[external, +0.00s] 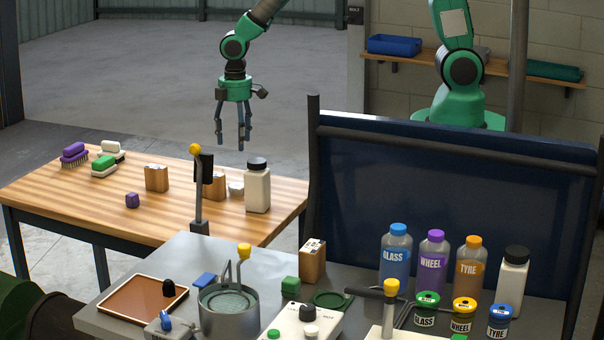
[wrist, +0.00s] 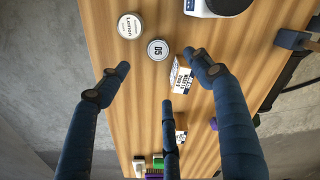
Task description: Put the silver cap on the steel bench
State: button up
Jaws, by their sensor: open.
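In the wrist view a small round silver-rimmed cap (wrist: 158,50) with a pale top marked "D5" lies on the wooden table. It sits between a round pale tin (wrist: 130,26) and a printed box (wrist: 181,76). In the external view a small pale round item (external: 236,188) shows between a box and the white bottle; I cannot tell whether it is the cap or the tin. My gripper (external: 231,143) is open and empty, pointing down above the table. Its fingers (wrist: 158,72) spread around the cap's area in the wrist view. The steel bench (external: 188,258) stands in the foreground.
The wooden table (external: 80,205) also holds a black-capped white bottle (external: 258,190), boxes (external: 157,178), brushes (external: 75,153) and a purple block (external: 132,200). A yellow-topped post (external: 198,190) stands nearby. The bench carries a tray (external: 142,298), a pot (external: 229,312) and several bottles (external: 396,262). A blue panel (external: 450,205) rises behind.

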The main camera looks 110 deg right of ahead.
jog(key=shift+d+f, duration=0.25)
jog(key=shift+f, duration=0.35)
jog(key=b, duration=0.1)
send_over(237, 185)
jog(key=shift+a+f, duration=0.1)
jog(key=shift+f, duration=4.2)
jog(key=shift+f+b, duration=0.85)
jog(key=shift+f, duration=1.75)
jog(key=c, duration=1.4)
